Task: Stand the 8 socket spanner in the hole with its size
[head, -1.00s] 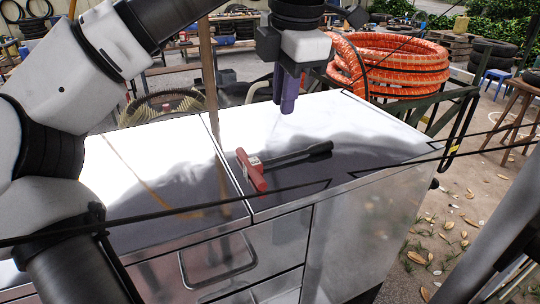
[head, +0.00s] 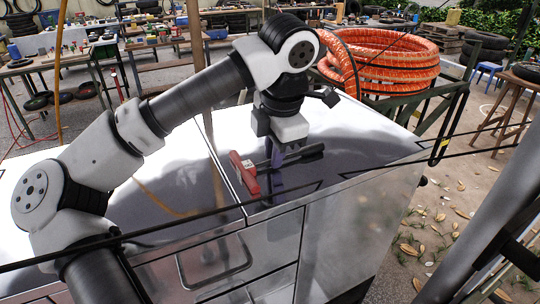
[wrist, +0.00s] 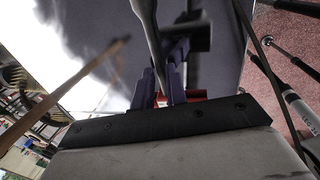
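The socket spanner has a red T-handle (head: 244,174) and a dark shaft (head: 300,154). It lies on the cart's shiny top (head: 360,135), with its shaft pointing right. My gripper (head: 276,182) has purple fingers and points down over the spanner, just right of the red handle. In the wrist view the fingertips (wrist: 161,82) show a narrow gap, with part of the red handle (wrist: 196,94) behind them. The frames do not show whether the fingers press on the shaft. The size mark cannot be read, and I cannot make out a hole.
An orange hose coil (head: 390,60) stands behind the cart. The cart's front has a drawer with a metal handle (head: 215,262). A wooden stool (head: 508,100) is at the right. The cart top right of the spanner is clear. Workbenches stand in the background.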

